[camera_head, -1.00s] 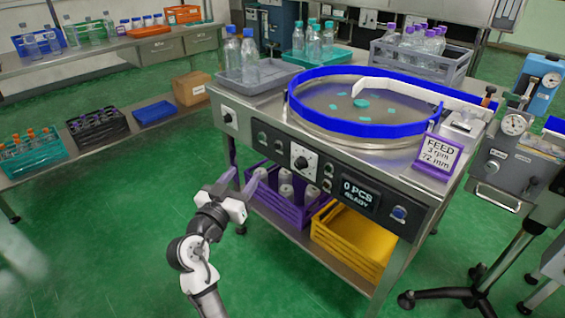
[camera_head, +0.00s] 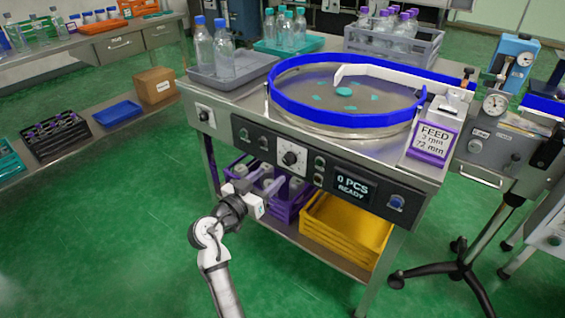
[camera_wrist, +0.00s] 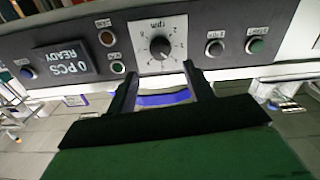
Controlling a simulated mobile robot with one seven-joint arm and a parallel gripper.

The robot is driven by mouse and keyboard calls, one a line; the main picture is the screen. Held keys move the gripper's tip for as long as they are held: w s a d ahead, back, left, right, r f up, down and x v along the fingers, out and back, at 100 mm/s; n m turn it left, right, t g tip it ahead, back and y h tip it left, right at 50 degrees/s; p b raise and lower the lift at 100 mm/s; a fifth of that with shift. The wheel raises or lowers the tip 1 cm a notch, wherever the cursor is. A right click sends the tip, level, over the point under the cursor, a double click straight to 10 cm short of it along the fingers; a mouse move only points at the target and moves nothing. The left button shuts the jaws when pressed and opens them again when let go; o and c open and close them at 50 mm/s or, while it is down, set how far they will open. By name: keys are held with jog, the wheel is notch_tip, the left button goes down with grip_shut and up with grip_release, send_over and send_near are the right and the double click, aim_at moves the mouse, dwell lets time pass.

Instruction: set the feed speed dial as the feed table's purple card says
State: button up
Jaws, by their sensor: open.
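The feed speed dial (camera_head: 290,157) is a black knob on a white plate in the dark front panel of the feed table. It also shows in the wrist view (camera_wrist: 159,46), upside down, with "rpm" on its plate; I cannot tell which mark it points to. The purple card (camera_head: 433,141) stands on the table's right corner and reads "FEED 3 rpm 72 mm". My gripper (camera_head: 267,184) is in front of and below the panel, apart from the dial. In the wrist view its two fingers (camera_wrist: 162,84) are spread and empty, just short of the dial.
Buttons flank the dial, and a display (camera_head: 353,188) reads "0 PCS READY". Another knob (camera_head: 203,114) sits at the panel's left. A purple crate (camera_head: 290,208) and a yellow crate (camera_head: 345,228) stand on the lower shelf. Open green floor lies left.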

aim_at(286, 162)
jog(key=p+x, duration=0.1)
jog(key=x, duration=0.6)
jog(key=shift+w+d, duration=0.1)
jog(key=shift+w, duration=0.05)
jog(key=c, duration=1)
jog(key=n+p, duration=0.1)
jog(key=n, duration=0.4)
jog(key=shift+p, duration=0.3)
jog(key=shift+n+p, duration=0.75)
jog(key=shift+n, duration=1.15)
jog(key=shift+f, duration=0.1)
